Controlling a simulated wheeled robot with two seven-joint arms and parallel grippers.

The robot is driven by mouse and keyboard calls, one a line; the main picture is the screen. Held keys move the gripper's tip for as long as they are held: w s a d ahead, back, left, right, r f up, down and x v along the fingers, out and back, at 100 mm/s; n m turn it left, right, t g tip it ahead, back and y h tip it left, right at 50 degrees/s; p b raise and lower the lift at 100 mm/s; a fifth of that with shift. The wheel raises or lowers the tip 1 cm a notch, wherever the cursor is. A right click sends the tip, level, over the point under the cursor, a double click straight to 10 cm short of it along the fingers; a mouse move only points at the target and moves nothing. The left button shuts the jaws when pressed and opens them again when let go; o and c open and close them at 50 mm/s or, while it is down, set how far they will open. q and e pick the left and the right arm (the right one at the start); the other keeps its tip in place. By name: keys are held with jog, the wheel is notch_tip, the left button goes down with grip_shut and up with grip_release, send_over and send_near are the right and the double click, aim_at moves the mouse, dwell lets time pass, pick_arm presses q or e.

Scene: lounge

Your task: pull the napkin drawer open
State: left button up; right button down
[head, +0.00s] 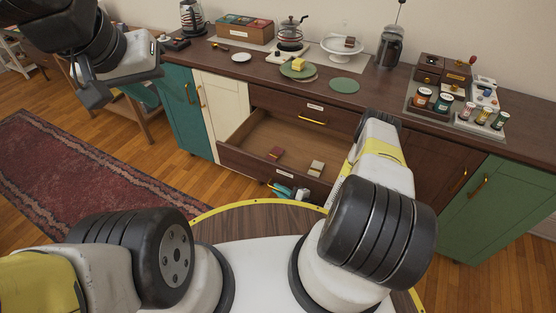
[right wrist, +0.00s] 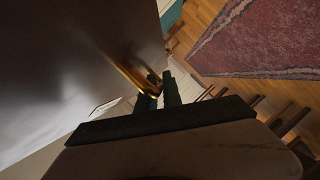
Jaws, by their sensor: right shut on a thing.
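A dark wood drawer (head: 240,163) in the sideboard stands pulled out; its front bears a white label too small to read. It holds a small reddish-brown item (head: 275,153) and a beige item (head: 316,168). My right gripper (head: 284,190) is at the front of this drawer, partly hidden by the drawer front. In the right wrist view its fingers (right wrist: 159,92) are shut on the brass handle (right wrist: 138,76). My left gripper (head: 93,95) hangs empty at the upper left, away from the sideboard; its finger opening is unclear.
A shut drawer (head: 280,101) with a brass handle sits above the open one. The sideboard top (head: 245,70) carries a cake stand (head: 342,46), a kettle (head: 290,32), plates and several jars. A red rug (head: 70,175) lies on the floor at left.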

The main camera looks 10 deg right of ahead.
jog(key=shift+s, duration=0.25)
jog(key=c, duration=1.8)
grip_release()
jog(key=v, duration=0.7)
jog(key=shift+s+d, duration=0.2)
jog(key=shift+s, duration=0.05)
